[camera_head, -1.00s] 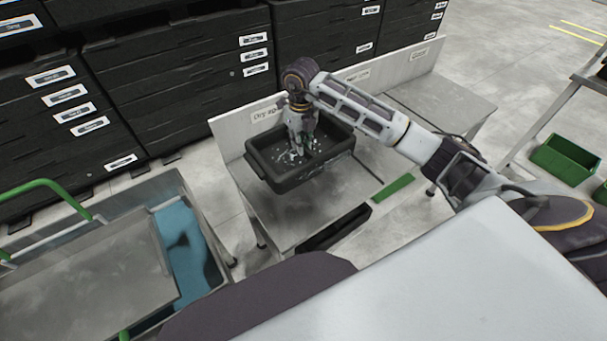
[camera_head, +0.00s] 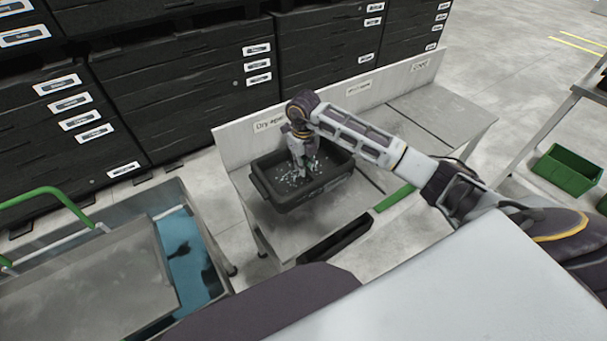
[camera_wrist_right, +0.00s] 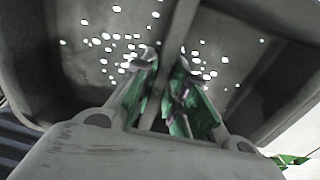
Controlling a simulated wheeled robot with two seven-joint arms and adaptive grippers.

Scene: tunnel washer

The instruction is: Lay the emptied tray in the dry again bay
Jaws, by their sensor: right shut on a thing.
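The black tray (camera_head: 312,191) is at the left end of the bench, in front of the label that reads "Dry again" (camera_head: 268,125). It is about level; I cannot tell whether its underside touches the bench top. White specks dot its floor; I cannot tell if they are holes or bits. My right gripper (camera_head: 304,172) reaches down inside the tray and is shut on it. In the right wrist view the fingers (camera_wrist_right: 165,95) with green pads close at a ridge in the tray's middle. My left gripper is out of view.
The grey bench (camera_head: 440,115) has more labelled bays to the right. A dark slot (camera_head: 335,240) and a green strip (camera_head: 394,199) lie at its front. A metal cart (camera_head: 85,290) with a blue inside stands left. Black labelled cabinets (camera_head: 180,90) stand behind; a green bin (camera_head: 566,170) is right.

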